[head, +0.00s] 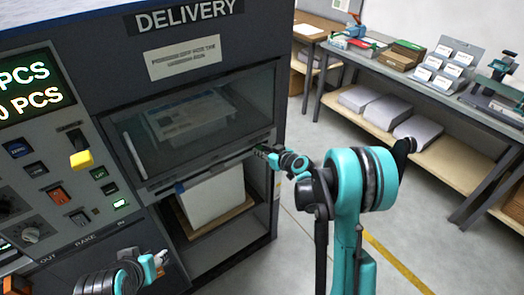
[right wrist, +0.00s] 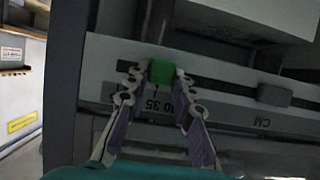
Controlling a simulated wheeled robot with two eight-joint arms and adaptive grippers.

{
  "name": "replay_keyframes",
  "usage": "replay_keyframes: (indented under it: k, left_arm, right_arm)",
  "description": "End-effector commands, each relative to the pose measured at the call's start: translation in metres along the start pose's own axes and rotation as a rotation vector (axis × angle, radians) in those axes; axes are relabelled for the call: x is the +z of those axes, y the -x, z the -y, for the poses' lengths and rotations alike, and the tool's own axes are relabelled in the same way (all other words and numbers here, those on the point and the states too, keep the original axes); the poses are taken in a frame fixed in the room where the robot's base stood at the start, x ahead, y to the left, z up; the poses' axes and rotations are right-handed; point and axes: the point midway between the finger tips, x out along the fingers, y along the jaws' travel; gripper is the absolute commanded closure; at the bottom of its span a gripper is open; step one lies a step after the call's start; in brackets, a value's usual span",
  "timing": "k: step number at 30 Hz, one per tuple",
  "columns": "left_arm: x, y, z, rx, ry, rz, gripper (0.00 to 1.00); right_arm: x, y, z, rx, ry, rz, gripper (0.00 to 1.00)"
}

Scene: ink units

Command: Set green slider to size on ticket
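The green slider (right wrist: 161,72) sits on a pale ruler rail (right wrist: 225,112) in the right wrist view. Numbers that look like 30 and 35 show just below it, and "CM" is printed further right. My right gripper (right wrist: 162,80) has one fingertip on each side of the slider, with narrow gaps; I cannot tell whether either finger touches it. In the head view my right gripper (head: 268,153) is at the right end of the rail under the delivery window, and the slider is hidden there. My left gripper (head: 158,262) is low at the left. I cannot make out a ticket.
A grey block (right wrist: 274,95) sits on the rail right of the slider. The delivery machine's panel (head: 60,150) has a yellow lever (head: 81,158). A paper stack (head: 212,196) lies in the bay below. A workbench (head: 400,70) stands behind; the floor between is clear.

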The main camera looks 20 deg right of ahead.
Motion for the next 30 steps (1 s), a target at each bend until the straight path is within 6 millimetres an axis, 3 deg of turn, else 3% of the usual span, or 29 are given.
replay_keyframes:
  k: [4, 10, 18, 19, 21, 30]
  left_arm:
    - [0.001, -0.001, 0.000, 0.000, 0.000, 0.000, 0.55]
    - [0.004, -0.005, 0.000, 0.000, 0.000, 0.000, 0.55]
    - [0.003, -0.005, 0.000, 0.000, 0.000, 0.000, 0.55]
    - [0.003, -0.005, 0.000, 0.000, 0.000, 0.000, 0.55]
    - [0.003, -0.005, 0.000, 0.000, 0.000, 0.000, 0.55]
    - [0.003, -0.005, 0.000, 0.000, 0.000, 0.000, 0.55]
  right_arm:
    - [0.000, 0.000, 0.003, -0.001, 0.001, 0.000, 1.00]
    - [0.001, -0.001, 0.029, -0.004, 0.002, 0.001, 1.00]
    - [0.001, 0.000, 0.032, -0.006, 0.000, 0.002, 1.00]
    - [0.001, 0.000, 0.032, -0.006, 0.000, 0.002, 0.69]
    - [0.001, 0.000, 0.032, -0.006, 0.000, 0.002, 0.55]
    - [0.000, 0.001, 0.030, -0.002, 0.000, 0.001, 0.55]
